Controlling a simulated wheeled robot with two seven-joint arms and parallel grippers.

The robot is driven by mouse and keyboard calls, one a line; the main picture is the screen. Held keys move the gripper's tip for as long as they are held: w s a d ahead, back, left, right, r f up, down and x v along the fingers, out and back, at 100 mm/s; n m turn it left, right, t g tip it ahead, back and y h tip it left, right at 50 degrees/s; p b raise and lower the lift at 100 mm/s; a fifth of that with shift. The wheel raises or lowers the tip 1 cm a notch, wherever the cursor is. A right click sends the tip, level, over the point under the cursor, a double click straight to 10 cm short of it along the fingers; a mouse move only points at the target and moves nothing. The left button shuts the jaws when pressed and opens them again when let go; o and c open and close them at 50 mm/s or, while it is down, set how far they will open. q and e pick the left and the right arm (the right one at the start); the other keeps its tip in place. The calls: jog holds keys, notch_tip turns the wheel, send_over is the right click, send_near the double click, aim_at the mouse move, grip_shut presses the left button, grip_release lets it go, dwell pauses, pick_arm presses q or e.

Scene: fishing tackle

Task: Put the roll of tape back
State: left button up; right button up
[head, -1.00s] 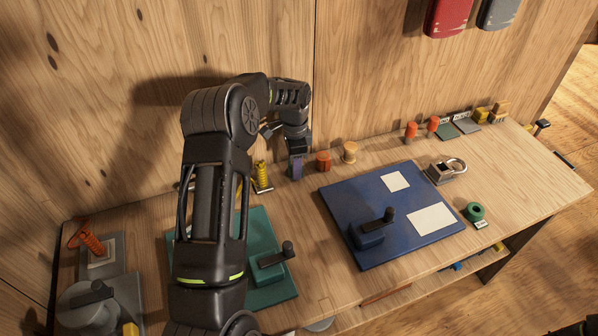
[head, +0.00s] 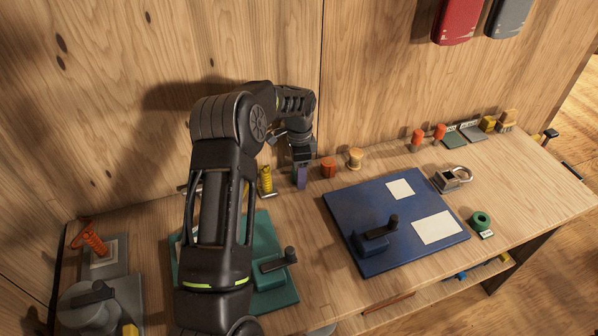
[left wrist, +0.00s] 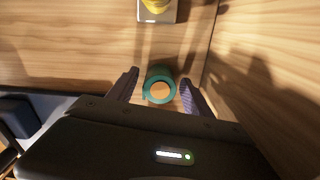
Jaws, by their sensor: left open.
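A green roll (head: 480,220) that looks like a roll of tape lies flat near the right end of the bench, with a small label by it. My left gripper (head: 301,178) is far to its left, at the back of the bench between a yellow coil (head: 266,178) and an orange spool (head: 328,167). In the left wrist view a round teal piece with an orange centre (left wrist: 159,88) stands between the open fingers of my left gripper (left wrist: 158,84). Gaps show on both sides. The head view mostly hides this piece behind the fingers. My right gripper is out of view.
A wooden spool (head: 355,158) stands right of the orange one. A teal mat (head: 282,292) is partly behind my left arm. The wooden wall rises close behind.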

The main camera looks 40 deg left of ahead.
pick_arm(q)
jog(key=shift+r, duration=0.2)
notch_tip(320, 180, up, 12)
jog(key=shift+b, duration=0.4)
jog(key=shift+s+f, duration=0.1)
dwell(0.7)
